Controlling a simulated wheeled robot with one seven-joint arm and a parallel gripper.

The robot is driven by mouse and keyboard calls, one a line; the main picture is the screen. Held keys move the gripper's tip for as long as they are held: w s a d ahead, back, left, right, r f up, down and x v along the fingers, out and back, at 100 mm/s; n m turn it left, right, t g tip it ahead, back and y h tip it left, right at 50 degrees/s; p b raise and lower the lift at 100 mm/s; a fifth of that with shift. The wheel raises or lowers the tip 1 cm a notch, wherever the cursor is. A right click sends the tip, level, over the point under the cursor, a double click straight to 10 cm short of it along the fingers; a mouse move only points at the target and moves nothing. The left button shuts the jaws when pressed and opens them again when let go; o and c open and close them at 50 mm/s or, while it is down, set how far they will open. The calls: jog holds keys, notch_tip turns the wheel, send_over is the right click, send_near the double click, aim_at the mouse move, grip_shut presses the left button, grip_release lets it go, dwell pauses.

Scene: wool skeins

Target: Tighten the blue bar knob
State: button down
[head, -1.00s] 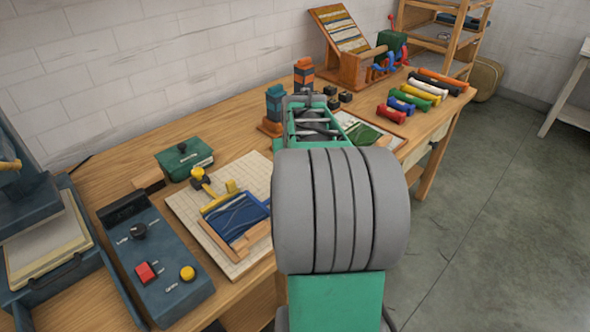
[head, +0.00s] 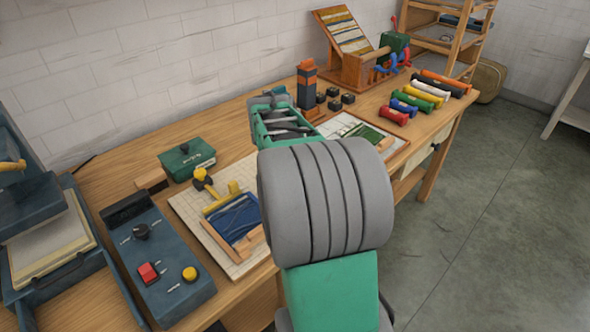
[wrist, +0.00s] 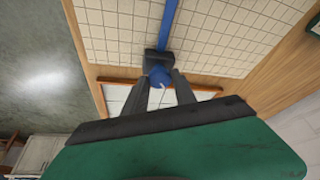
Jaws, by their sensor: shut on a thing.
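The blue knob (wrist: 159,75) shows in the middle of the wrist view, at the near end of a blue bar (wrist: 168,25) that runs over a white gridded board (wrist: 215,35). A dark block (wrist: 152,58) sits at the knob's far side. My gripper (wrist: 160,84) has its two grey fingers on either side of the knob and is shut on it. In the head view my own arm hides the gripper, the knob and the blue bar.
A gridded board (head: 196,222) with a yellow bar (head: 222,201) lies left of my arm. A control box (head: 160,265) and a green box (head: 188,160) are farther left.

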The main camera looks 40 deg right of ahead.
jog(key=c, duration=1)
grip_release()
jog(key=shift+c, duration=0.2)
jog(key=v, duration=0.7)
jog(key=shift+r, duration=0.35)
jog(key=shift+a, duration=0.15)
